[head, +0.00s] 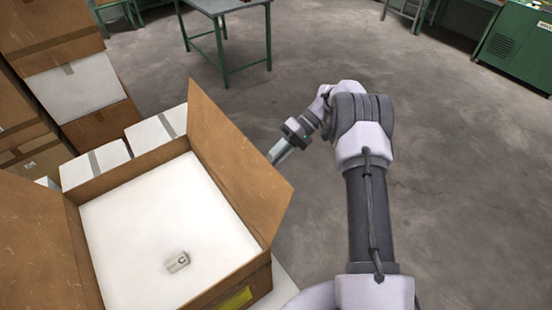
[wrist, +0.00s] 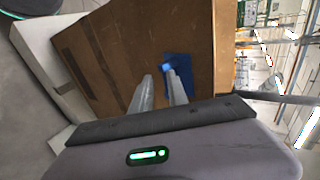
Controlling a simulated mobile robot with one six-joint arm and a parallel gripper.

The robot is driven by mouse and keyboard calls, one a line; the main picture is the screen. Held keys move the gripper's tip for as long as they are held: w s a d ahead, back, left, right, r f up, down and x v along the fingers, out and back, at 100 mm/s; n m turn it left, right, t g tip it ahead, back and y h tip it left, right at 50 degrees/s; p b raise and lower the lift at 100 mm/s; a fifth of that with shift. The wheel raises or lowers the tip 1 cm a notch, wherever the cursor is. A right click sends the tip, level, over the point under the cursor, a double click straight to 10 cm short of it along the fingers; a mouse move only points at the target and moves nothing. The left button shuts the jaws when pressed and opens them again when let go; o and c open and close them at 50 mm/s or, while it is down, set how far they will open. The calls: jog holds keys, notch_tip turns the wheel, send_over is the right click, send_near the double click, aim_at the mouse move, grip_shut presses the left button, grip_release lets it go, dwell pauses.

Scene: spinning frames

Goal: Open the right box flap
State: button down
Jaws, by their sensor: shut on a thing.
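The open brown cardboard box (head: 128,176) stands at the lower left in the head view. Its right flap (head: 232,165) stands up, leaning outward over the right side. My gripper (head: 277,154) is at the outer side of this flap, its tips partly hidden by it. In the wrist view the brown flap (wrist: 120,50) fills the middle, with a blue patch (wrist: 180,68) on it. My gripper (wrist: 165,80) is shut with its fingertips at this patch, on the flap. The exact grip is hard to see.
The box's left flap (head: 38,238) is folded outward. A small pale object (head: 177,262) lies on the white surface inside. Stacked boxes (head: 75,85) stand at the back left. A green-legged table (head: 228,38) is behind; the grey floor at right is clear.

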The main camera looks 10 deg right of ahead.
jog(key=shift+s+a+f, duration=0.15)
jog(key=shift+s+f, duration=0.3)
jog(key=shift+f, duration=0.4)
jog(key=c, duration=1.6)
grip_release()
jog(key=shift+o, duration=0.5)
jog(key=shift+w+a, duration=0.1)
jog(key=shift+a, duration=0.2)
jog(key=shift+c, duration=0.3)
jog(key=shift+d, duration=0.1)
jog(key=shift+r, duration=0.1)
